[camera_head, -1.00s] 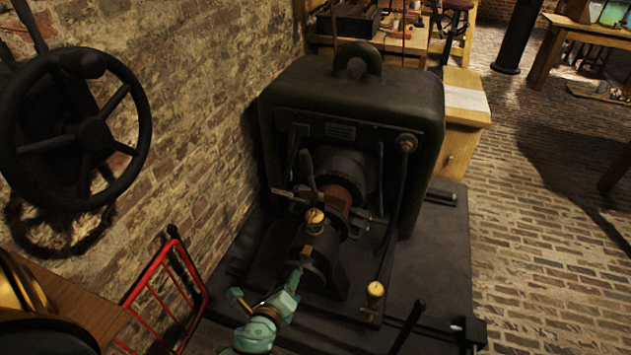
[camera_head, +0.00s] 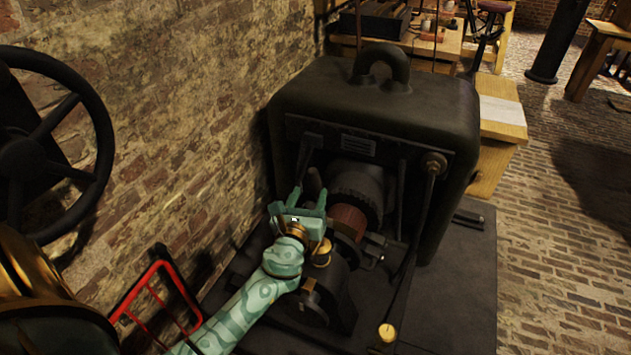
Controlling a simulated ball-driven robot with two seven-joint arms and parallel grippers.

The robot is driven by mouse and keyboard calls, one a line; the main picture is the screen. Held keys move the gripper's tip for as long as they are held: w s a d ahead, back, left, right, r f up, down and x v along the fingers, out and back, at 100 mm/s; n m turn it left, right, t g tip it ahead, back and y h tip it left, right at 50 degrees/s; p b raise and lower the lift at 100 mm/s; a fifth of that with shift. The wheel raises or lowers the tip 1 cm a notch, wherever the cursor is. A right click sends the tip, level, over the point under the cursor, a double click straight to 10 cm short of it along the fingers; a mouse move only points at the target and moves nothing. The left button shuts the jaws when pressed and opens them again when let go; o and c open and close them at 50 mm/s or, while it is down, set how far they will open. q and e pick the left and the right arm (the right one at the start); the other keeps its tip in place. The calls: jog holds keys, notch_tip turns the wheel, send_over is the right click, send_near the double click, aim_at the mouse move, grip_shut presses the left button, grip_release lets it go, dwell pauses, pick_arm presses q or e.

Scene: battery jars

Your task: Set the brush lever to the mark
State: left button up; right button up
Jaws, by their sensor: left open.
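The dark dynamo (camera_head: 375,105) stands on a black base, with a copper-coloured commutator (camera_head: 348,220) in its front opening. The brush lever appears as a dark upright handle (camera_head: 314,180) left of the commutator. My left gripper (camera_head: 308,194) is open at this handle, with a finger to each side of it in the picture; I cannot tell whether either touches. The lower part of the lever is hidden behind my gripper. I cannot make out the mark. My right gripper is not in view.
A black handwheel (camera_head: 30,155) is on the brick wall at left. A red metal frame (camera_head: 155,290) stands below it. A brass-topped post (camera_head: 387,333) rises at the front of the base.

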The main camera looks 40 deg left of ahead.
aim_at(313, 185)
pick_arm(q)
jog(key=b+x, duration=0.1)
jog(key=x, duration=0.5)
